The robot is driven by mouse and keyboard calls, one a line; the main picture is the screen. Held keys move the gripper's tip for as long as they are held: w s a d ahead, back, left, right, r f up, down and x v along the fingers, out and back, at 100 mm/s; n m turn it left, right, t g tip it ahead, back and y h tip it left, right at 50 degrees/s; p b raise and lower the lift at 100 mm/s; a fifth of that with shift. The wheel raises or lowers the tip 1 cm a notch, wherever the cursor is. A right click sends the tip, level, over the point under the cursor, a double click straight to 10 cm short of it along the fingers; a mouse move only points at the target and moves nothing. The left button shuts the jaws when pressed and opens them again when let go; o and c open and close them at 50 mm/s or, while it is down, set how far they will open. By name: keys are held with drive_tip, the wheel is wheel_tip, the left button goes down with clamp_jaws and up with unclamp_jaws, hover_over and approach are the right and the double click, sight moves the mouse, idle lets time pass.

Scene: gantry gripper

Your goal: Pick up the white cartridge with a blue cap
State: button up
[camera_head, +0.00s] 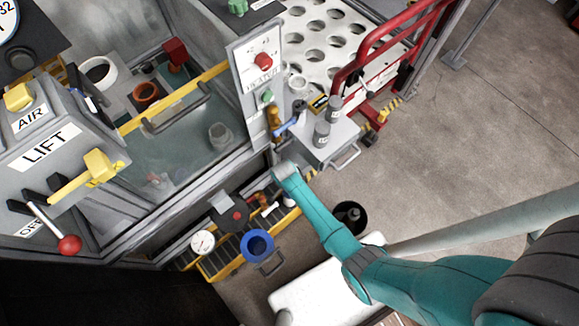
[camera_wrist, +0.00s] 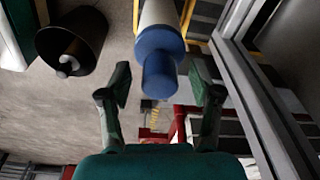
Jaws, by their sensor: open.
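The white cartridge with a blue cap (camera_wrist: 160,60) shows in the wrist view at the top middle, its white body running off the top edge. The blue cap points toward the camera and has a narrower blue end. My gripper (camera_wrist: 160,80) is open, with one dark green finger on each side of the cap. Gaps show on both sides; how deep the cap sits between the fingers I cannot tell. In the head view my teal arm reaches up to beside the cabinet. My fingers and the cartridge cannot be made out there.
A black bin (camera_wrist: 73,40) stands at left in the wrist view. The glass-fronted cabinet (camera_head: 185,130) and red-railed cart (camera_head: 375,50) are close. Open floor lies right.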

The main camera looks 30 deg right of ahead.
drive_tip(key=c, duration=1.1)
drive_tip(key=shift+c, duration=0.2)
drive_tip(key=shift+s+r, duration=0.1)
